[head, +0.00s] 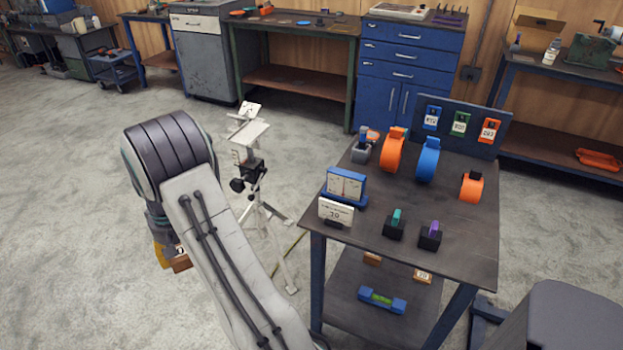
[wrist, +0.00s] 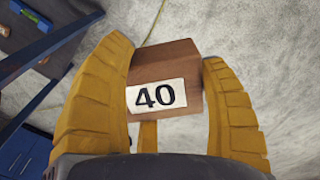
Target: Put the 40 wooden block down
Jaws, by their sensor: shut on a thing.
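The 40 wooden block (wrist: 180,58) is brown with a white label reading 40. It sits between the two yellow fingers of my gripper (wrist: 164,52) in the wrist view, with a finger against each side. In the head view my gripper (head: 166,257) hangs left of the dark table, partly hidden behind my arm. A brown corner of the block (head: 181,263) shows beside it, above the bare floor. Two small wooden blocks, one on the left (head: 372,257) and one with a label (head: 422,275), lie on the table's lower shelf.
The dark table (head: 465,225) carries orange and blue rings, a gauge (head: 346,187) and a card reading 19 (head: 336,211). A blue level (head: 382,300) lies on its lower shelf. A tripod stand (head: 258,185) stands between arm and table. The floor at left is clear.

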